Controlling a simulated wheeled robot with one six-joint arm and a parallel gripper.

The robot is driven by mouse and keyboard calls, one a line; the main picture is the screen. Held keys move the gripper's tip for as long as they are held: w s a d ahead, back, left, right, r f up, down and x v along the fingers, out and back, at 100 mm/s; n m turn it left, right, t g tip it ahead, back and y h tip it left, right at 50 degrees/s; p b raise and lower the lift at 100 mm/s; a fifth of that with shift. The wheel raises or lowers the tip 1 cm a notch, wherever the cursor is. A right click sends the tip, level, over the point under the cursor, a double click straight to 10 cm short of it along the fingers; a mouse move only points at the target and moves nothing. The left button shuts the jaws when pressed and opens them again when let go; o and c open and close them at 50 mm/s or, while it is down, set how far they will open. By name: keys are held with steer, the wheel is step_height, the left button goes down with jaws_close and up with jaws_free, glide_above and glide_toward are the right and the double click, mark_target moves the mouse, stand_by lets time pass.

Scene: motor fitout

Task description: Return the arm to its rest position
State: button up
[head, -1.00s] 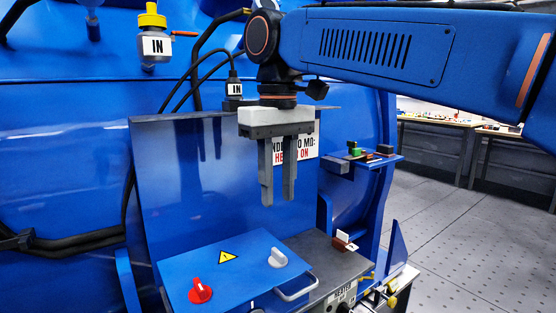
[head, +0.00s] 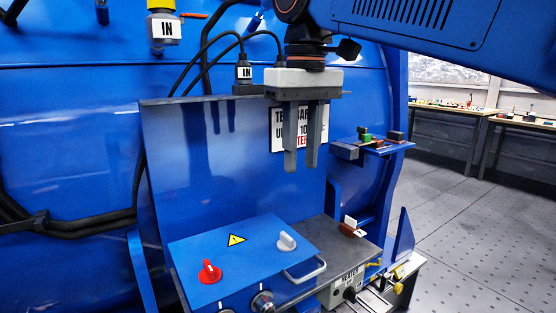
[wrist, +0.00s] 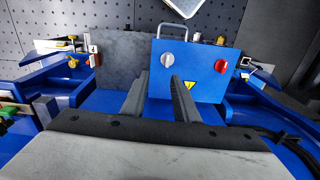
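My gripper (head: 301,168) hangs with its fingers pointing down, in front of the blue back panel (head: 165,150) and above the blue control box. The two grey fingers are apart with a narrow gap and nothing between them. In the wrist view my gripper (wrist: 155,85) also shows empty, its fingers reaching toward the control box (wrist: 212,88). My blue arm runs from the wrist to the upper right in the head view.
The control box has a red knob (head: 209,271), a grey knob (head: 286,241) and a handle (head: 305,270). A small blue shelf (head: 385,148) holds parts. A sign (head: 290,130) is partly hidden behind the fingers. Open floor (head: 455,215) lies right.

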steer(key=s+d+f+m+t, duration=0.1)
steer(key=s+d+f+m, duration=0.1)
steer(key=s+d+f, duration=0.2)
steer(key=s+d+f+m+t, duration=0.2)
steer(key=s+d+f, duration=0.2)
steer(key=d+f, duration=0.7)
steer(key=s+d+f+m+t, duration=0.1)
steer(key=s+d+f, duration=0.3)
steer(key=f, duration=1.4)
steer(key=d, duration=0.4)
steer(key=shift+d+m, duration=0.25)
steer(key=shift+m, duration=0.15)
